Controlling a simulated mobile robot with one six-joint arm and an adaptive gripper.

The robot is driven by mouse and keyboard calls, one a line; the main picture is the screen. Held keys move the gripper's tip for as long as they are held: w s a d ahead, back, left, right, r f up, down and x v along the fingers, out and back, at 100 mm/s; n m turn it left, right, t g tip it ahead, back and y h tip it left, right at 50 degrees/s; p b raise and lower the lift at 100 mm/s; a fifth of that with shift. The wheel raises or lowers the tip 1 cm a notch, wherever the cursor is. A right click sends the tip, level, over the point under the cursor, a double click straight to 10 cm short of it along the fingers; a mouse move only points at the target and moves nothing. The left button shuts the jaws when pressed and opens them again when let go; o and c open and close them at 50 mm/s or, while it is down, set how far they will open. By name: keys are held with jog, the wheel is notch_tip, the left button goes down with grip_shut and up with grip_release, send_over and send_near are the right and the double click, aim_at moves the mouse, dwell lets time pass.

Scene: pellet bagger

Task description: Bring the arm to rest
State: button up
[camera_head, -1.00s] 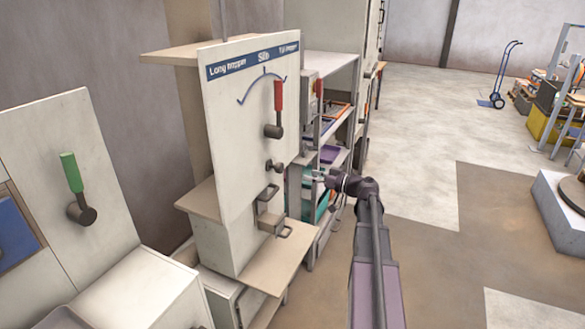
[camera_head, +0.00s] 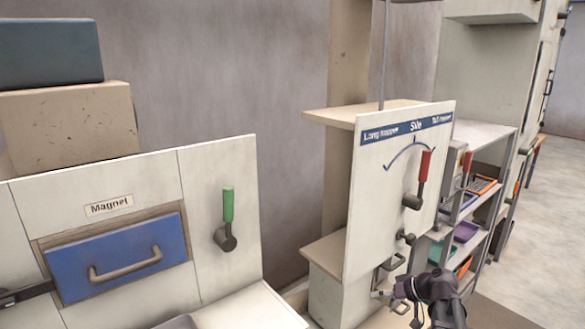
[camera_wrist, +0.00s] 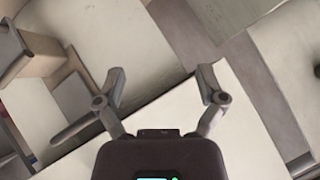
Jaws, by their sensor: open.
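My gripper (camera_head: 390,303) is at the lower right of the head view, in front of the lower part of the silo panel (camera_head: 372,220). In the wrist view my gripper (camera_wrist: 160,82) has its two fingers spread wide apart with nothing between them. Pale flat surfaces lie beyond the fingers there. My arm enters the head view from the bottom edge, and most of it is out of view.
The silo panel carries a red-handled lever (camera_head: 424,178). To the left are a green-handled lever (camera_head: 228,212) and a blue drawer (camera_head: 118,255) labelled Magnet. Shelves (camera_head: 487,205) stand behind on the right. Open floor (camera_head: 562,195) shows at far right.

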jog(key=s+a+f+m+g+h+p, duration=0.1)
jog(key=s+a+f+g+h, duration=0.1)
jog(key=s+a+h, duration=0.2)
jog(key=s+a+f+m+g+h+p, duration=0.1)
jog(key=s+a+f+m+g+h, duration=0.1)
jog(key=s, duration=0.7)
jog(key=a+f+g+h, duration=0.1)
jog(key=a+h, duration=0.1)
jog(key=a, duration=0.1)
jog(key=shift+s+m+g+h, duration=0.3)
jog(key=shift+s+h, duration=0.1)
